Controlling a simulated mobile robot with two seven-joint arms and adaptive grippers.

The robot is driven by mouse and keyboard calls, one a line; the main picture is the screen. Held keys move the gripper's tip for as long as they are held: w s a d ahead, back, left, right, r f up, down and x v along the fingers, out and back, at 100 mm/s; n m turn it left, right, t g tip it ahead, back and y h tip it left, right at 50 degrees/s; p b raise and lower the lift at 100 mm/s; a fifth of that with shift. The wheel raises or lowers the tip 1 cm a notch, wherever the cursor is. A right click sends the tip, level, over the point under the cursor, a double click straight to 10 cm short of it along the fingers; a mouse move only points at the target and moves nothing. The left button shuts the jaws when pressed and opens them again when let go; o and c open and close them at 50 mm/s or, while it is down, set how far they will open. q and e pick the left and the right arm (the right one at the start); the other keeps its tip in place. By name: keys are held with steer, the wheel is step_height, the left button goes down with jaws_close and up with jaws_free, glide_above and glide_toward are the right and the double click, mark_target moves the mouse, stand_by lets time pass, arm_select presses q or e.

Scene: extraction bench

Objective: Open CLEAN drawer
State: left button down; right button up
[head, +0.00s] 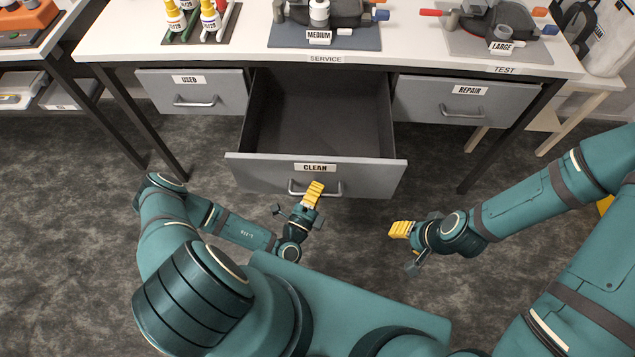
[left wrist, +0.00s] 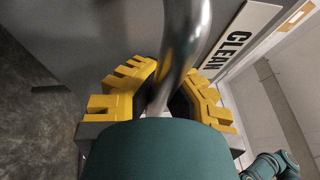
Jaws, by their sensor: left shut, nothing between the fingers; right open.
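The CLEAN drawer (head: 240,169) is pulled far out from the middle of the bench, and its dark interior looks empty. Its handle (head: 335,190) is a metal bar below the CLEAN label (head: 315,167). My left gripper (head: 314,192) is shut at this handle, its yellow fingers overlapping the bar in the head view. In the left wrist view the handle (left wrist: 185,40) runs close along the yellow fingers (left wrist: 160,90); I cannot tell whether they touch it. My right gripper (head: 402,229) is open and empty, right of and below the drawer front, apart from it.
The USED drawer (head: 194,92) at left and the REPAIR drawer (head: 468,101) at right are shut. The bench top (head: 250,40) holds bottles and trays marked MEDIUM and LARGE. Bench legs stand on both sides. The floor before the drawer is clear apart from my arms.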

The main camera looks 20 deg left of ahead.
arm_select(q)
steer(key=c, duration=1.7)
jaws_free()
steer(key=o, duration=0.8)
steer(key=shift+c, duration=0.2)
steer(key=v, duration=1.2)
